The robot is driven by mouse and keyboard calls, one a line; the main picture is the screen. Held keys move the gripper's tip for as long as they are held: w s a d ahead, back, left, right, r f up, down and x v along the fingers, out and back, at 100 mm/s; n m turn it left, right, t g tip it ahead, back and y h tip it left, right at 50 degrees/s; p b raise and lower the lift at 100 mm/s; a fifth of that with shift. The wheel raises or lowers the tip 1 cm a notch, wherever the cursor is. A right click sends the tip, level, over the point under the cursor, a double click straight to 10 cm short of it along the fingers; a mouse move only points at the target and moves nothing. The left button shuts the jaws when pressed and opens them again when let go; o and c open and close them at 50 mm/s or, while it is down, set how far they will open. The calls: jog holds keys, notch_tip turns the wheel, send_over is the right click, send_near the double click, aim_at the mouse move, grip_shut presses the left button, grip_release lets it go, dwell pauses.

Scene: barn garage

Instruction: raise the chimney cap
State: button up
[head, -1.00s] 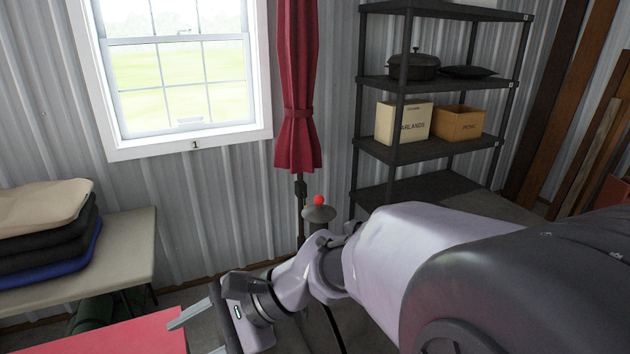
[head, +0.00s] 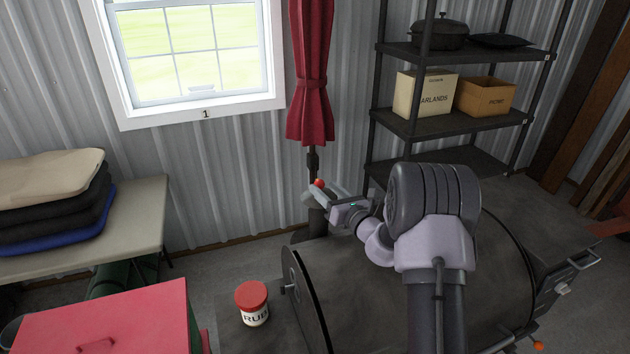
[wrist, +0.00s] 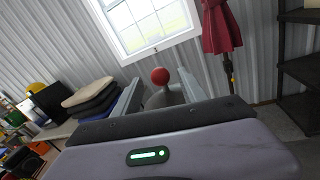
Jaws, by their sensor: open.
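The chimney cap (head: 309,195) is a grey dome with a red ball knob (head: 319,183) on top, on the dark chimney at the left end of a black barrel smoker (head: 440,300). In the wrist view the red knob (wrist: 159,76) and part of the grey cap (wrist: 165,98) show between my two fingers. My gripper (head: 322,196) is open at the cap and partly covers it in the head view. I cannot tell whether a finger touches the cap or knob.
A red-lidded jar (head: 252,303) stands left of the barrel.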

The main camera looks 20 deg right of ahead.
jog(key=w, duration=0.3)
jog(key=w+a, duration=0.1)
jog(key=w, duration=0.2)
jog(key=shift+w+a, duration=0.1)
jog(key=shift+w, duration=0.1)
grip_shut()
dwell(1.1)
